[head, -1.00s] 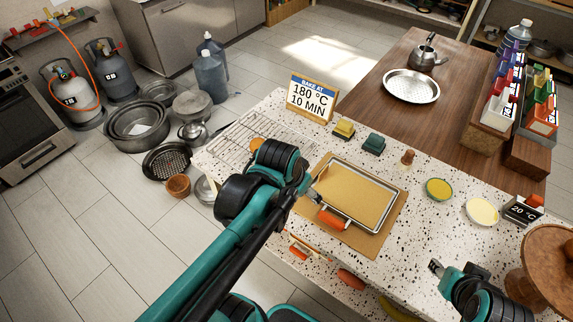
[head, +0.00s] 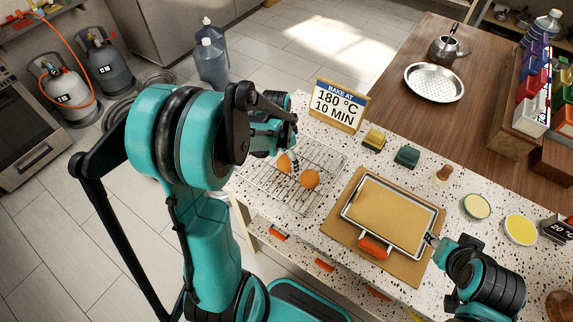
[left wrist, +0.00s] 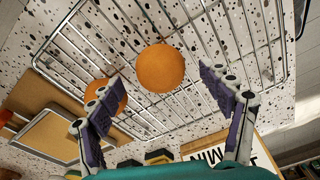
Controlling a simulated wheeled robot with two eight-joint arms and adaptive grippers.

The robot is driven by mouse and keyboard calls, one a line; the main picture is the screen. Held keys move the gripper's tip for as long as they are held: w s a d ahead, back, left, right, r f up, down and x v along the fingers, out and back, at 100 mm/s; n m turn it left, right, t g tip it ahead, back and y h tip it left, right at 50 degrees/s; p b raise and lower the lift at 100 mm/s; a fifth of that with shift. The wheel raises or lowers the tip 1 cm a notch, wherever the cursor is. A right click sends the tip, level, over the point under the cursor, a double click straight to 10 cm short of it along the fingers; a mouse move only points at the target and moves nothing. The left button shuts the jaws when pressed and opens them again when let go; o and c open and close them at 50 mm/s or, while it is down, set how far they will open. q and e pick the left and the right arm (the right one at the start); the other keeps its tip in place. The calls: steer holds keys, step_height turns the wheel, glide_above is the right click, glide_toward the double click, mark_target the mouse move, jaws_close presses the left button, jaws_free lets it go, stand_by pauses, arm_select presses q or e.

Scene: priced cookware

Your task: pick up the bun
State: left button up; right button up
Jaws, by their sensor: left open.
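Two round orange-brown buns sit on the wire rack (head: 322,157) on the speckled counter. One bun (head: 310,179) is in plain view; the other (head: 284,163) is partly hidden by my left gripper (head: 289,150), which is over the rack. In the left wrist view, one bun (left wrist: 160,68) shows between the fingers of my open, empty left gripper (left wrist: 158,79). The other bun (left wrist: 118,95) is partly behind the left-hand finger. My right gripper (head: 433,241) is by the right edge of the baking tray (head: 433,212); its jaws are too small to read.
The tray lies on a brown board (head: 333,228) right of the rack. A "BAKE AT 180 °C 10 MIN" sign (head: 338,104) stands behind the rack. Yellow (head: 374,139) and green (head: 407,156) blocks stand behind the tray.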

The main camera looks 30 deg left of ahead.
arm_select(q)
steer(key=shift+w+f, duration=0.2)
steer(key=shift+f, duration=1.05)
steer(key=shift+r, duration=0.1)
steer(key=c, duration=1.3)
steer(key=shift+o, duration=0.2)
